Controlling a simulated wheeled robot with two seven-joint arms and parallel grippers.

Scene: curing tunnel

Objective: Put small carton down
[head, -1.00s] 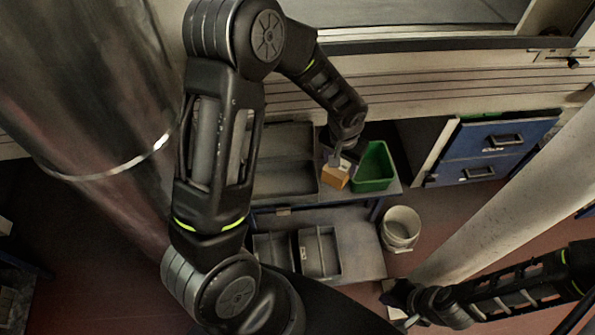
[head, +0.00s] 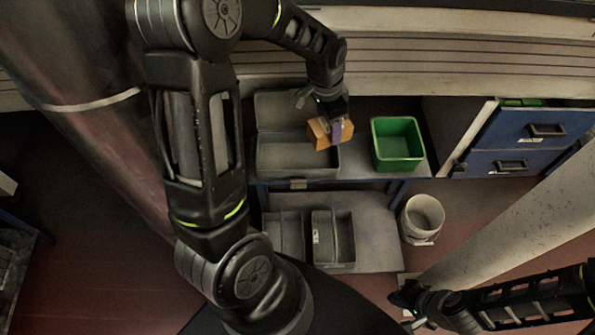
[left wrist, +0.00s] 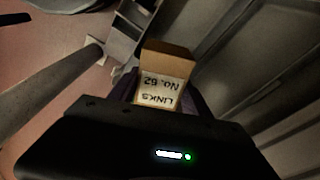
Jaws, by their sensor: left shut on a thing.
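The small carton (head: 318,132) is an orange-brown box with a white label reading "LINKS No. 62", seen in the left wrist view (left wrist: 166,70). My left gripper (head: 333,124) is shut on it. In the head view the carton appears over the right part of the grey open metal box (head: 275,160) on the bench; its height above it is hard to tell. My right gripper (head: 408,300) is at the lower right, far from the carton; its fingers are too small and dark to read.
A green bin (head: 397,144) stands to the right on the bench (head: 355,165). Grey trays (head: 333,240) sit on the lower shelf. A white bucket (head: 422,218) stands on the floor. A blue drawer cabinet (head: 520,135) is at the right, near a slanting pale post (head: 515,215).

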